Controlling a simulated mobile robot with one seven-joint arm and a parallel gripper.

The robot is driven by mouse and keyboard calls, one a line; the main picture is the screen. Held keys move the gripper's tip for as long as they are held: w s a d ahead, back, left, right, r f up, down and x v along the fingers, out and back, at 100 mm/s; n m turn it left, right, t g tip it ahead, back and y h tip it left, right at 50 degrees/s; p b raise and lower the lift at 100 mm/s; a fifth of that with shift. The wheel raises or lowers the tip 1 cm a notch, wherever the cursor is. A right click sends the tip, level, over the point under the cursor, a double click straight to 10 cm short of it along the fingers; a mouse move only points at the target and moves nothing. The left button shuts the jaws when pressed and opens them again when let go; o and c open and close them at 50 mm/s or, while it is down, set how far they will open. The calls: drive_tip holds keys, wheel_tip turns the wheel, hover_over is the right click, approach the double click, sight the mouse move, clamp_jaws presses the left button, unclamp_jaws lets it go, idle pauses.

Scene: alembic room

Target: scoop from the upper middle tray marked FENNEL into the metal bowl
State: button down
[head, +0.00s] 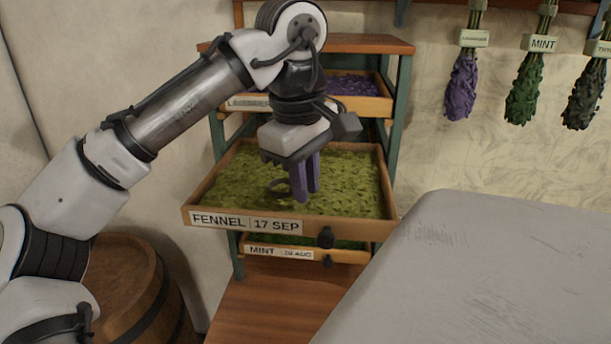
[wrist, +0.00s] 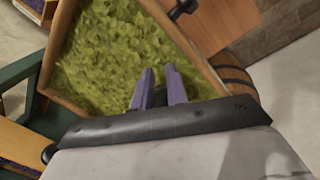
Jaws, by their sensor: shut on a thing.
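The FENNEL tray (head: 345,229) is a wooden drawer pulled out of the rack, filled with green-yellow dried herb (head: 225,180). The tray also shows in the wrist view (wrist: 200,57), with the herb (wrist: 110,50) below my fingers. My gripper (head: 305,190) has purple fingers and points down over the middle of the tray. The metal bowl is not in view.
A LAVENDER tray (head: 375,103) sits above and a MINT tray (head: 300,252) below, in a green-posted rack (head: 401,95). A barrel (head: 135,285) stands at left. A grey surface (head: 490,270) fills the right. Herb bunches (head: 524,95) hang on the wall.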

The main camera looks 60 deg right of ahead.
idle(0.4)
drive_tip(key=shift+s+d, duration=0.3)
drive_tip(key=shift+s, duration=0.25)
drive_tip(key=shift+s+d, duration=0.25)
drive_tip(key=shift+s, duration=0.3)
drive_tip(key=shift+p, duration=0.3)
wheel_tip(320, 180, up, 4)
drive_tip(key=p, duration=0.3)
drive_tip(key=shift+f, duration=0.25)
wheel_tip(320, 180, up, 2)
drive_tip(key=shift+r, duration=0.2)
drive_tip(key=shift+a, duration=0.1)
